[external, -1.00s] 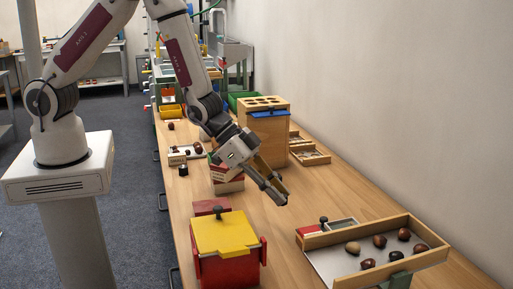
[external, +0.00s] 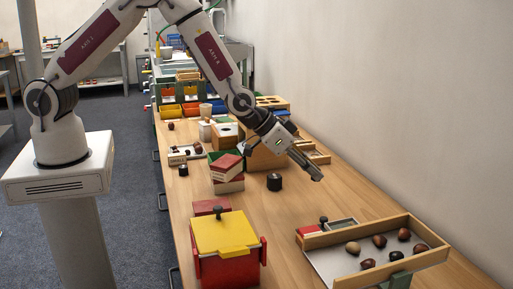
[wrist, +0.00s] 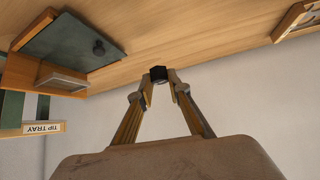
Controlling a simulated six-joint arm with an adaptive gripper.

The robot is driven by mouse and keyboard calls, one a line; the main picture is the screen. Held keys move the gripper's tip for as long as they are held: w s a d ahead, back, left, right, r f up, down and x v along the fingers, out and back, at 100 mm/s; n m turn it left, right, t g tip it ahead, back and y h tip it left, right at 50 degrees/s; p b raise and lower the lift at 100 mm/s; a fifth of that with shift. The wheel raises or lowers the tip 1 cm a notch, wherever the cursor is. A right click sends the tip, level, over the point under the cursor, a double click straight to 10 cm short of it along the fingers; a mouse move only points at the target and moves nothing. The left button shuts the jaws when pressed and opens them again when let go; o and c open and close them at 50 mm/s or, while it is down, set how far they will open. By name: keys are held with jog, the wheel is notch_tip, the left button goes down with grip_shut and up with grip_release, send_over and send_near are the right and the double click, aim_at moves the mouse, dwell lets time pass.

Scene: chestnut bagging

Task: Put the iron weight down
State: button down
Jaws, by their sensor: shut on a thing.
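My gripper (external: 317,177) is above the table, right of the wooden box, and its fingers point down to the right. In the wrist view its fingers (wrist: 161,80) close on a small black block, the iron weight (wrist: 158,74), at their tips. In the external view the weight is hard to make out against the dark fingertips. A black cylinder (external: 274,182) stands on the table to the left of my gripper, apart from it.
A red box with a yellow lid (external: 225,232) stands in front. A wooden tray with several chestnuts (external: 432,257) is at the right. A tray labelled TIP TRAY (wrist: 45,128) shows in the wrist view.

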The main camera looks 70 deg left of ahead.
jog(key=shift+w+a+r+n+y, duration=0.6)
jog(key=shift+w+a+n, duration=0.4)
jog(key=shift+w+a, duration=0.9)
jog(key=n+g+y, duration=0.2)
jog(key=n+y, duration=0.4)
jog(key=n, duration=0.2)
send_over(310, 180)
jog(key=shift+f, duration=0.4)
jog(key=shift+f, duration=0.1)
jog(key=shift+f, duration=3.05)
jog(key=shift+f, duration=0.1)
jog(key=shift+f, duration=1.8)
